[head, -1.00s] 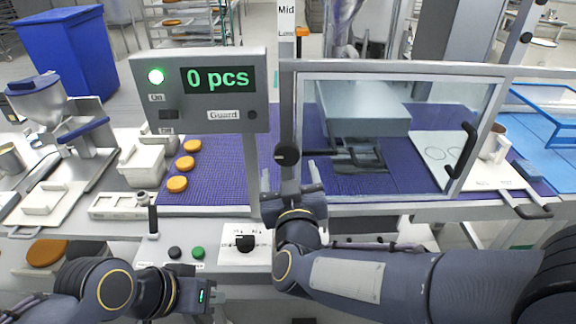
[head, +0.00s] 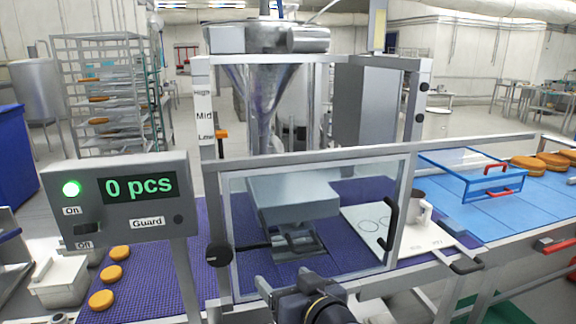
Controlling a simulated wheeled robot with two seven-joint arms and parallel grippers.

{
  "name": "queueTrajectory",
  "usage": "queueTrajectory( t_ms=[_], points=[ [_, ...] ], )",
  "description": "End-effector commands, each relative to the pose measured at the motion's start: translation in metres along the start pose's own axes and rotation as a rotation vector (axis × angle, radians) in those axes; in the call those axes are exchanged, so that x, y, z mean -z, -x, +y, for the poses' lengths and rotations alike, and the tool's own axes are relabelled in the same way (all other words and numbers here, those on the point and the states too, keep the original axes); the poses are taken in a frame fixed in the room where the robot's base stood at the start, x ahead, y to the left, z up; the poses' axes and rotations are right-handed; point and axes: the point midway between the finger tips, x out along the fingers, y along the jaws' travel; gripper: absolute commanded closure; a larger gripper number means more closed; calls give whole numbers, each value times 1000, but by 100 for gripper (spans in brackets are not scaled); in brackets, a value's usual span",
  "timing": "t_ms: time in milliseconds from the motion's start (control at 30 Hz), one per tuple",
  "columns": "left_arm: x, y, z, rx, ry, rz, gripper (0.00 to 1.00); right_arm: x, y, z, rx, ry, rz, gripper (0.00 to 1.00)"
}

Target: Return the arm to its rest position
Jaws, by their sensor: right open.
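My right gripper (head: 284,281) is at the bottom of the head view, in front of the lower edge of the clear guard (head: 345,225). Its fingers are apart and I see nothing between them. Part of my right wrist shows below it; the rest of that arm is out of the picture. My left gripper and arm are out of view. The guard stands down in front of the filling machine, with a black round knob (head: 218,252) at its lower left and a black handle (head: 391,224) on its right.
A counter display (head: 125,200) reads 0 pcs with a green lamp lit. Several orange rounds (head: 112,273) lie on the purple belt (head: 150,290) at left. A white board (head: 400,232) with a cup and a blue-framed cover (head: 480,180) stand to the right.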

Motion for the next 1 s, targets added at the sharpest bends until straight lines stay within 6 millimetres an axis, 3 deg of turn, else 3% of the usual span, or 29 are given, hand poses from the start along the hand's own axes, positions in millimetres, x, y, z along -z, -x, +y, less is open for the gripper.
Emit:
queueTrajectory(
  t_ms=[33, 200, 400, 500, 667, 1000],
  points=[
    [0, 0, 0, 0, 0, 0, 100, -1, 24, 27, 6, -65, -44, 27],
    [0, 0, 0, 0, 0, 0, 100, -44, 109, 79, 2, -228, -265, 27],
    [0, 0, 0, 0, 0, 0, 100, -115, 206, 107, -143, -392, -528, 27],
    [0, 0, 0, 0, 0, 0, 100, -141, 237, 110, -215, -451, -618, 27],
    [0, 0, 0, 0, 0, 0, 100, -159, 259, 111, -272, -496, -683, 27],
    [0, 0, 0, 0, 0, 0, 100, -159, 259, 111, -272, -496, -683, 27]
  ],
)
